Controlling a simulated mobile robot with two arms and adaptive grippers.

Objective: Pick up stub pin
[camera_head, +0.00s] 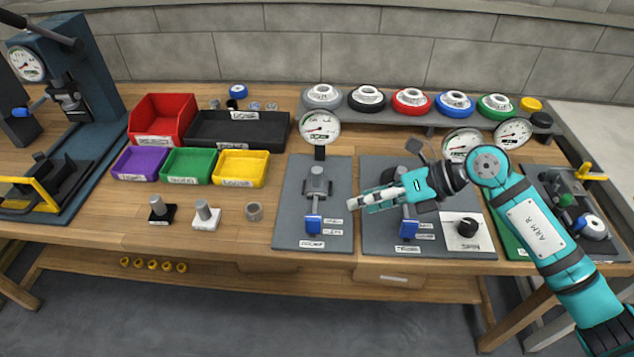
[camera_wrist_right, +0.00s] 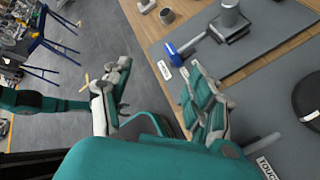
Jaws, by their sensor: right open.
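No label that I can read says stub pin. Two short grey pins stand upright left of centre in the head view, one on a black base (camera_head: 160,209) and one on a white base (camera_head: 206,214). I cannot tell which is the stub pin. My right gripper (camera_head: 359,203) reaches in from the right above the grey fixture plates, its fingers pointing left, and sits well to the right of both pins. In the right wrist view (camera_wrist_right: 155,78) its fingers are spread with nothing between them. My left gripper does not show.
A grey ring (camera_head: 254,211) lies right of the pins. Purple (camera_head: 139,164), green (camera_head: 188,165) and yellow (camera_head: 240,168) bins stand behind them. A gauge fixture (camera_head: 313,205) with a blue handle stands between ring and gripper. The front bench strip is clear.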

